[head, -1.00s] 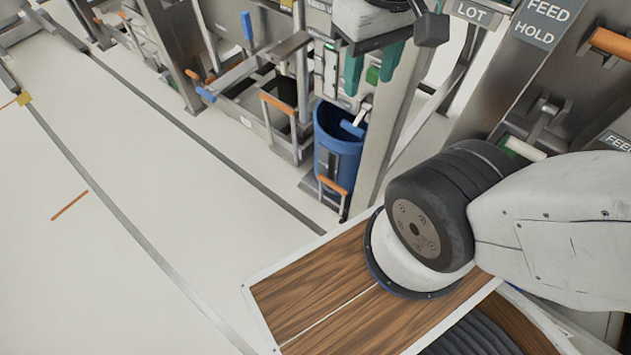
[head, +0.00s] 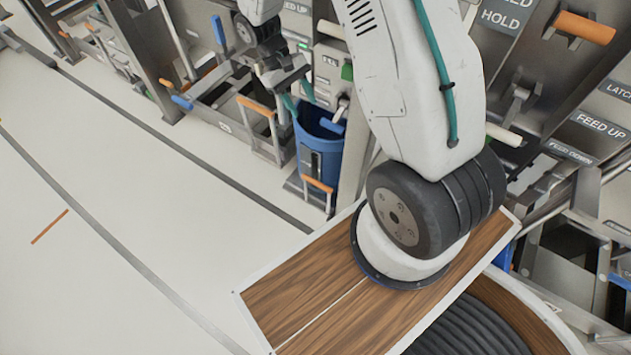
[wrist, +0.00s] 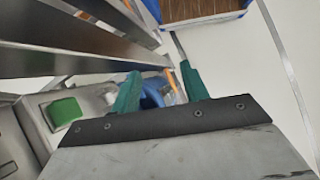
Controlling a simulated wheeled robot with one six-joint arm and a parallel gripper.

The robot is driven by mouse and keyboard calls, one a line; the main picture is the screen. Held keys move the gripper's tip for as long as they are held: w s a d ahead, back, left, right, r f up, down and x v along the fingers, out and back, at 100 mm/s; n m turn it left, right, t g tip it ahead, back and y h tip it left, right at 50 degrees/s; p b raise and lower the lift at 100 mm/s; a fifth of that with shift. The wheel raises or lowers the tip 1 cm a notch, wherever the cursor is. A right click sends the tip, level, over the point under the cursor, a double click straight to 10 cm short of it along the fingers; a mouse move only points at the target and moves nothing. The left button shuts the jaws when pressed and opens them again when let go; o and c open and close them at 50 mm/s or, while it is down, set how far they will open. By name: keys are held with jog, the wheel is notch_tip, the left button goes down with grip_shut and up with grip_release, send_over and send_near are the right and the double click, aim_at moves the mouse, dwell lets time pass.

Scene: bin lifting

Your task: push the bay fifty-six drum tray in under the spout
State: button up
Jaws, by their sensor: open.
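A blue drum (head: 318,150) stands upright on a low tray (head: 301,187) with an orange handle bar (head: 318,185) at its front. No bay number is readable, so I cannot confirm it is bay fifty-six. My gripper (head: 299,97) has teal fingers, apart and empty, near the drum's upper left rim in the head view. I cannot tell whether they touch it. In the wrist view the open fingers (wrist: 160,88) frame part of the blue drum (wrist: 151,97) and an orange bar (wrist: 172,82). The spout is not clearly visible.
To the left stands another frame with an orange handle (head: 256,106). A steel post rises right of the drum. Control panels with a green button (wrist: 64,112) and an orange lever (head: 584,27) line the right. The pale floor (head: 130,220) at left is open.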

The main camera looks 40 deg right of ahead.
notch_tip(320, 180, down, 15)
jog(key=w+d, duration=0.2)
jog(key=d, duration=0.1)
jog(key=n+t+h, duration=0.2)
jog(key=n, duration=0.1)
send_near(316, 182)
jog(key=d+f, duration=0.1)
jog(key=f, duration=0.1)
jog(key=x, duration=0.7)
jog(key=shift+s+a+r, duration=0.1)
jog(key=shift+s, duration=0.3)
grip_shut()
